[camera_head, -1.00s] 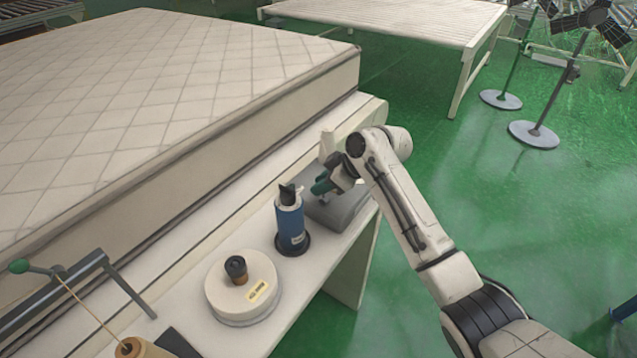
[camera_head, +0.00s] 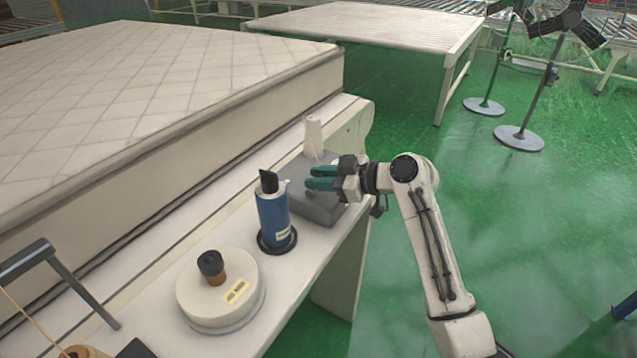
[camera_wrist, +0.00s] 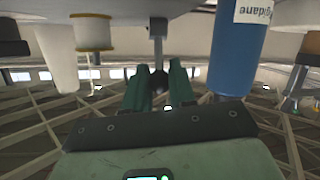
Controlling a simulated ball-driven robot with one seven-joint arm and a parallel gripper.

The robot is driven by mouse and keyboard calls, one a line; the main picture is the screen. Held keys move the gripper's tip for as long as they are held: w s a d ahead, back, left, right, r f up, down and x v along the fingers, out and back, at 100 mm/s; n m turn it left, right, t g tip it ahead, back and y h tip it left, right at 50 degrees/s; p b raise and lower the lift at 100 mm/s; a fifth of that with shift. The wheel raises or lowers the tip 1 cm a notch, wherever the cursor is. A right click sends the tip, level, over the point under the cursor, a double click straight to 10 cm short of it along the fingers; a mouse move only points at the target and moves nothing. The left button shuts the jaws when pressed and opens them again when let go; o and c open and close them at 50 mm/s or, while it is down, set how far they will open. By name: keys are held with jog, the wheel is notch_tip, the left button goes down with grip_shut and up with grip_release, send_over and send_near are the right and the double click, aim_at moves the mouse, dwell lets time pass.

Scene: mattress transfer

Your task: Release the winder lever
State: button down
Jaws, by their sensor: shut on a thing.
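The winder is a grey box (camera_head: 322,211) on the white bench, with a white cone (camera_head: 313,137) standing at its back. My gripper (camera_head: 308,178) reaches in from the right, its green fingers level over the box. In the wrist view, the green fingers (camera_wrist: 158,88) stand on either side of the winder lever (camera_wrist: 157,45), a grey stem with a dark end. The gripper is shut on it. The fingers and wrist hide the lever in the head view.
A blue can (camera_head: 273,218) stands close left of the grey box. A round white container (camera_head: 218,298) is nearer on the bench. A mattress (camera_head: 170,95) lies along the left.

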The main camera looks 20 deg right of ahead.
dwell(0.3)
jog(key=c, duration=1)
grip_release()
jog(key=shift+s+d, duration=0.1)
jog(key=b+v, duration=0.1)
jog(key=v, duration=0.9)
jog(key=shift+s+d, duration=0.2)
jog(key=shift+s, duration=0.05)
